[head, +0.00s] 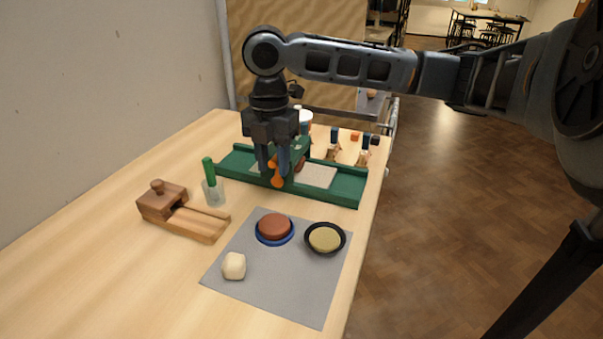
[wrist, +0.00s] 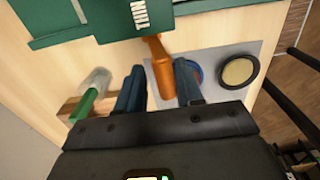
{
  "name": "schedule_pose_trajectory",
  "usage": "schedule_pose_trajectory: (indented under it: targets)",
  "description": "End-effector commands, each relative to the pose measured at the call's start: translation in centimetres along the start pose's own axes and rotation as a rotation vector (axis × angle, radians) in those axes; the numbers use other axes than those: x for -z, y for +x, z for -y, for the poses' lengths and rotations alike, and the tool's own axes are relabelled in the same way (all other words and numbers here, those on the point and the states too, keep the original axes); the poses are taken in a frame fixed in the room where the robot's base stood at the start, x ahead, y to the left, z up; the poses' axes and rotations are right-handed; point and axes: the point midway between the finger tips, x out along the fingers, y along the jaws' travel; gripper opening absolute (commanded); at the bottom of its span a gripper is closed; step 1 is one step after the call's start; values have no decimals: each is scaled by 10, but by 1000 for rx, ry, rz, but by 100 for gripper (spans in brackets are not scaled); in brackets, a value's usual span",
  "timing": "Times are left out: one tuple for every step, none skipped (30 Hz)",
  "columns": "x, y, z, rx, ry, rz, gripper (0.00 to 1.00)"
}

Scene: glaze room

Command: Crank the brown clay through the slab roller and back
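The green slab roller (head: 340,186) lies across the table, with a pale sheet (head: 316,174) on its bed. Its housing also shows in the wrist view (wrist: 115,20). A small brown patch (head: 301,164) shows beside the roller, partly hidden by my gripper; I cannot tell if it is clay. A red-brown disc (head: 274,226) sits on a blue dish on the grey mat. The orange crank handle (wrist: 161,68) points towards the front of the table. My gripper (wrist: 160,88) is open, pointing down, with one finger on each side of the handle.
A wooden press or box (head: 165,200) and a green-handled tool in a clear cup (head: 213,190) stand front left. The grey mat (head: 290,290) holds a black bowl (head: 325,238) of yellowish stuff and a cream lump (head: 234,266). Several small coloured items (head: 355,136) stand behind the roller.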

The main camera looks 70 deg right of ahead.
Motion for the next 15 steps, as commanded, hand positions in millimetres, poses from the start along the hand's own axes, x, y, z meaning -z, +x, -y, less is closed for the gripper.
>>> schedule_pose_trajectory:
  targets:
    - [0,0,0,-2,0,0,34]
    - [0,0,0,-2,0,0,34]
    - [0,0,0,-2,0,0,34]
    - [0,0,0,-2,0,0,34]
    - [0,0,0,-2,0,0,34]
    - [0,0,0,-2,0,0,34]
    - [0,0,0,-2,0,0,34]
    - [0,0,-1,-2,0,0,34]
    - [0,0,-1,-2,0,0,34]
    - [0,0,-2,-2,0,0,34]
    - [0,0,-3,-2,-1,0,34]
    - [0,0,-5,-2,-1,0,34]
    - [0,0,-6,-2,-1,0,34]
    - [0,0,-8,-2,0,0,34]
    - [0,0,-10,-2,0,0,34]
